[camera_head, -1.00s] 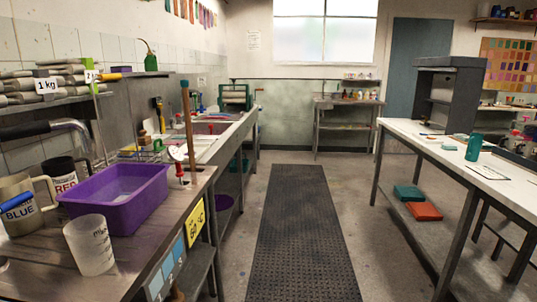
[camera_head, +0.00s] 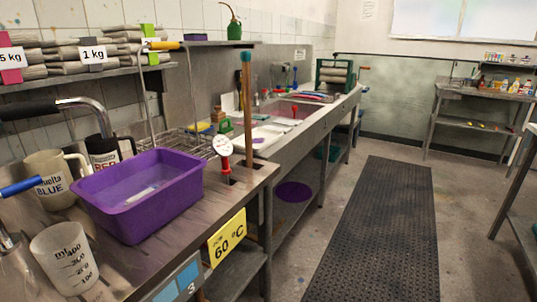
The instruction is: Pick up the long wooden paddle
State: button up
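The long wooden paddle (camera_head: 248,115) shows as an upright brown wooden shaft with a teal top end. It stands at the right end of the steel counter (camera_head: 130,262), by the front edge, behind the yellow 60 °C sign (camera_head: 227,237) as I see it. Its lower end seems to pass down at the counter; I cannot tell what holds it. A red-stemmed dial thermometer (camera_head: 225,155) stands just left of it. My gripper is not in view.
A purple tub (camera_head: 140,195), a measuring beaker (camera_head: 64,259) and mugs (camera_head: 53,178) crowd the counter left of the paddle. A sink bench (camera_head: 310,125) runs behind. The floor mat (camera_head: 375,240) to the right is clear.

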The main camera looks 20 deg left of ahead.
aim_at(246, 56)
jog(key=i+l+u, duration=0.1)
jog(key=i+u, duration=0.35)
jog(key=i+l+u, duration=0.3)
jog(key=i+u, duration=0.15)
